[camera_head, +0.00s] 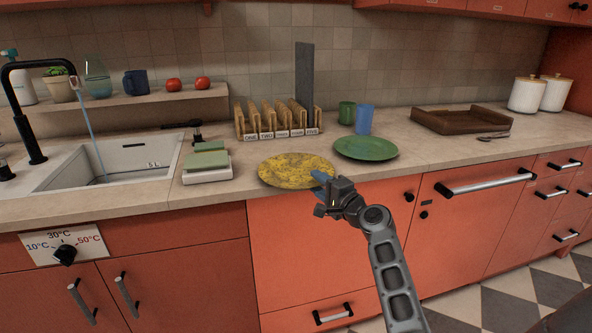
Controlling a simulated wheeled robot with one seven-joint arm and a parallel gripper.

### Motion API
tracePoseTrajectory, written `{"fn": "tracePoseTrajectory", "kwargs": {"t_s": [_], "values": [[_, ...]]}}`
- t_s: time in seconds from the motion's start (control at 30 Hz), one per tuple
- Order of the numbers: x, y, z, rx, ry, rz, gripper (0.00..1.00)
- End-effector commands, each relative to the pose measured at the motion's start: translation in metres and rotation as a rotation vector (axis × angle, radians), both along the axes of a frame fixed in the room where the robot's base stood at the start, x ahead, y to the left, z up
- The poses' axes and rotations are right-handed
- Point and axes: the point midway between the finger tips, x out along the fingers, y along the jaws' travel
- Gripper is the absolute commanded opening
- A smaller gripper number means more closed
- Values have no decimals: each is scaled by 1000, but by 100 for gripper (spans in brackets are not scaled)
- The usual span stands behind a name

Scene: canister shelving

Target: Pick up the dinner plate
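Two plates lie flat on the counter. A yellow, mottled plate (290,168) is near the front edge, and a plain green plate (366,148) is behind it to the right. The picture does not mark which is the dinner plate. My gripper (322,182) is at the right front rim of the yellow plate, its blue tip overlapping the rim in the view. I cannot tell if it touches the plate or how far its fingers are apart. A wooden rack (278,122) with slots labelled ONE to FIVE stands behind, with a tall grey slab (304,80) at its right end.
A sink (120,160) with a black tap and running water is at the left. A scale-like device (207,163) sits left of the yellow plate. A green mug (346,112), blue cup (364,119) and brown tray (458,121) stand behind. The counter's right front is clear.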

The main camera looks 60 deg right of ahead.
Motion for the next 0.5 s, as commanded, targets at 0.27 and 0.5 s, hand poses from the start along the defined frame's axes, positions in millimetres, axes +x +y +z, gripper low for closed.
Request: {"fn": "tracePoseTrajectory", "kwargs": {"t_s": [0.27,0.5], "values": [[2,-1,-1,1,1,0,37],[2,-1,0,1,1,0,14]]}}
